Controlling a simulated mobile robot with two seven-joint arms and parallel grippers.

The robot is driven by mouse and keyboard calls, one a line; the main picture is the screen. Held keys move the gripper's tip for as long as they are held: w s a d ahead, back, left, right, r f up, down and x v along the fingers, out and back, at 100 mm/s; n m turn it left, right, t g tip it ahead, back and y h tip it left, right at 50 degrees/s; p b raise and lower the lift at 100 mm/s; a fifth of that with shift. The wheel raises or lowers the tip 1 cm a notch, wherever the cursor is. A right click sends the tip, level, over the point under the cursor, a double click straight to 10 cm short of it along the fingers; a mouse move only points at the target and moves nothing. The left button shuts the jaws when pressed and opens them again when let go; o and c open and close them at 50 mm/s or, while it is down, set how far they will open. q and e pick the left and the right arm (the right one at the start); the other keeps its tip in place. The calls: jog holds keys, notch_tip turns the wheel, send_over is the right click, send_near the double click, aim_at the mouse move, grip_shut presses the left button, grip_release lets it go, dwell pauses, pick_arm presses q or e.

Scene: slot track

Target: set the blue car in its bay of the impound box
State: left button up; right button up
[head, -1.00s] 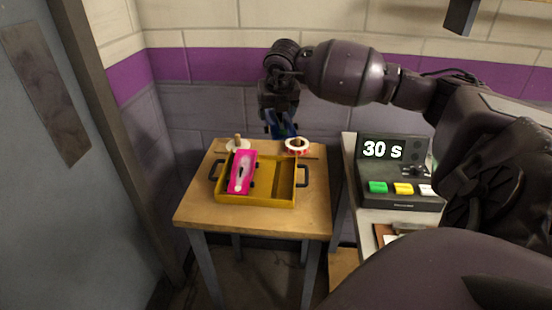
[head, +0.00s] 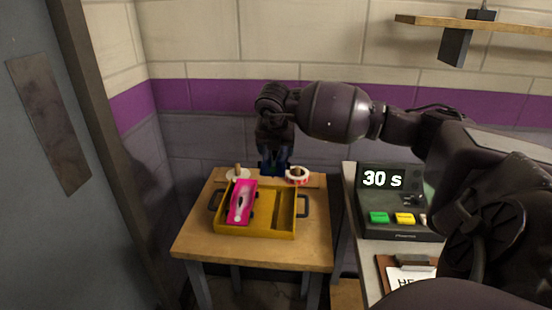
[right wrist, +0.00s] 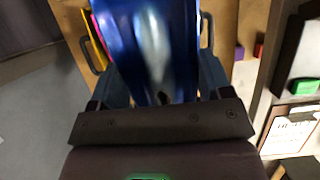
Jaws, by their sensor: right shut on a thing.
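The blue car (head: 274,170) hangs from my right gripper (head: 273,158), above the back edge of the yellow impound box (head: 262,232). In the right wrist view the blue car (right wrist: 160,40) fills the space between the fingers, its glossy body hiding most of the box below. The box stands on a small wooden table. A pink car (head: 241,203) lies in its left bay. The right bay (head: 277,208) looks empty. Whether the blue car touches the box cannot be told. My left gripper is not in view.
A red-and-white tape roll (head: 298,175) and a pale round thing with a peg (head: 238,173) stand behind the box. The box has black side handles. A timer (head: 393,205) reading 30 s and a clipboard (head: 408,270) lie on the bench at right.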

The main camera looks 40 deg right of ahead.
notch_tip(320, 180, down, 18)
jog(key=shift+r+b, duration=0.2)
jog(key=shift+b, duration=0.65)
jog(key=shift+f, duration=0.1)
jog(key=o, duration=1)
